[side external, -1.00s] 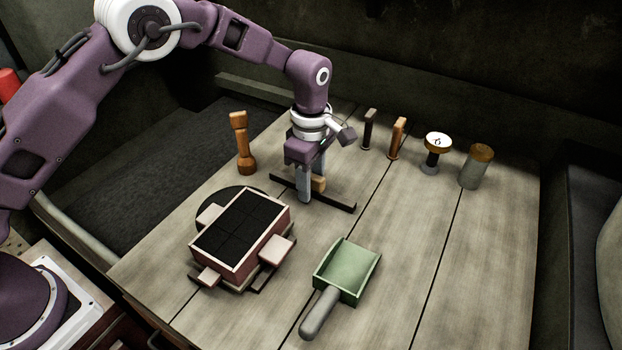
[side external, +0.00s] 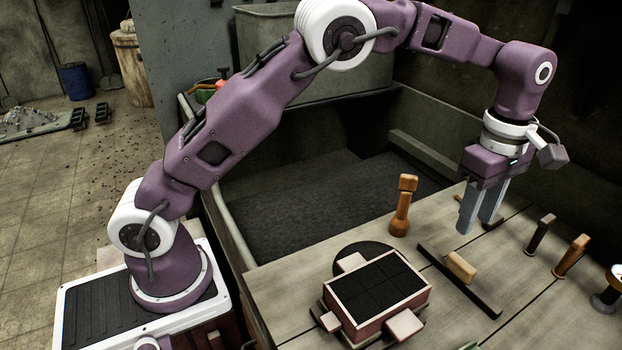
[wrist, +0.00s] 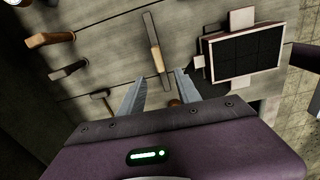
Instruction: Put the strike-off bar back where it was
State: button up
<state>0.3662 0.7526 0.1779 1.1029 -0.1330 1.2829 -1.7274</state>
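The strike-off bar (side external: 461,266) is a thin dark bar with a light wooden block handle. It lies flat on the wooden table, right of the sand-filled mould box (side external: 425,297), apart from it. It also shows in the wrist view (wrist: 155,57), at upper middle. My gripper (side external: 477,224) is open and empty, raised above the table beyond the bar in the side view. In the wrist view the fingers (wrist: 160,77) are spread with nothing between them, and the bar lies beyond their tips.
A wooden rammer (side external: 402,207) stands at the table's back edge. A small hammer-like tool (wrist: 103,100) lies near my gripper. Two handled tools (side external: 540,234) (side external: 570,257) and a round-topped tool (side external: 609,290) stand at right. A dark sand bin (side external: 320,215) lies behind the table.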

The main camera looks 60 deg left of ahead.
jog(key=s+a+r+m+t, duration=0.2)
jog(key=s+a+r+m, duration=0.3)
jog(key=s+r, duration=0.25)
jog(key=s+a+r+m+t, duration=0.1)
jog(key=s+a+r+m, duration=0.4)
jog(key=s, duration=0.4)
jog(key=s+a+f+m+t, duration=0.1)
jog(key=s+a+f+m, duration=0.1)
jog(key=s, duration=0.5)
jog(key=s+a+f+m+t, duration=0.1)
jog(key=s+m, duration=0.4)
jog(key=s, duration=0.3)
jog(key=shift+s+a+f+m, duration=0.2)
jog(key=shift+a+f+m, duration=0.1)
jog(key=shift+a+f, duration=0.1)
